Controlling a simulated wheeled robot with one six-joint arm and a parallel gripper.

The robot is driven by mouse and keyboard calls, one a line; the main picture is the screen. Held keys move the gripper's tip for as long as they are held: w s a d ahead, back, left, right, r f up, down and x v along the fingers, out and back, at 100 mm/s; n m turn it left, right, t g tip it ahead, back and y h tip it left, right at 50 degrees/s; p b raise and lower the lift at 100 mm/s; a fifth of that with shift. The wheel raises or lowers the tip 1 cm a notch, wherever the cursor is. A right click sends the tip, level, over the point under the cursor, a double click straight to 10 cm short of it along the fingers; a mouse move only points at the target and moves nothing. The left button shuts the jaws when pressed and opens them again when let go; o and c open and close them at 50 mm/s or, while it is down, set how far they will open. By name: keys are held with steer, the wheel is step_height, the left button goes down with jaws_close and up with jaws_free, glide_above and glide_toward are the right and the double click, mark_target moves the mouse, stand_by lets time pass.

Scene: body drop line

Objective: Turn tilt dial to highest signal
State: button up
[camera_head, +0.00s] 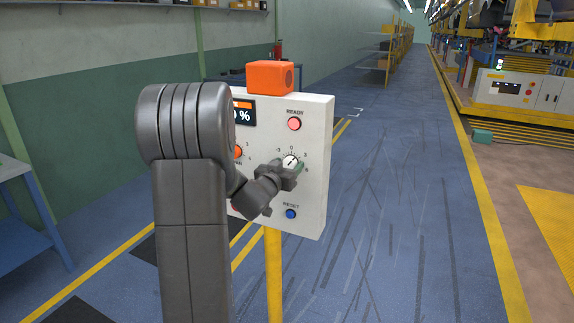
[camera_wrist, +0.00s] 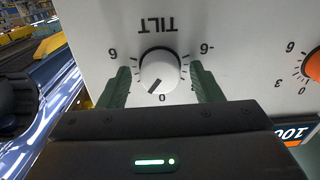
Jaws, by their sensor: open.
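The tilt dial (camera_head: 291,161) is a white round knob on the white panel (camera_head: 315,130). In the wrist view the tilt dial (camera_wrist: 160,71) appears upside down, its dark pointer line between 0 and 3, nearer 0. My gripper (camera_head: 284,174) is at the panel, and in the wrist view its two green fingers (camera_wrist: 160,69) stand either side of the dial. The jaws are open, with a visible gap between each finger and the knob.
An orange dial (camera_wrist: 313,66) is beside the tilt dial. A red READY lamp (camera_head: 294,124) is above it and a blue RESET button (camera_head: 291,213) below. An orange box (camera_head: 270,77) sits on top of the panel. A yellow post (camera_head: 273,275) supports it. Open floor lies right.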

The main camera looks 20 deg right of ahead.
steer(key=shift+c, duration=0.2)
steer(key=c, duration=1)
steer(key=shift+o, duration=0.2)
steer(key=shift+f+m+b, duration=0.1)
steer(key=shift+m+b, duration=0.2)
steer(key=shift+b, duration=0.2)
steer(key=shift+f+m+b, duration=0.1)
steer(key=shift+m+b, duration=0.8)
steer(key=shift+b, duration=0.1)
steer(key=shift+m+b, duration=1.65)
steer(key=shift+m, duration=0.65)
steer(key=shift+r, duration=0.2)
steer(key=o, duration=1)
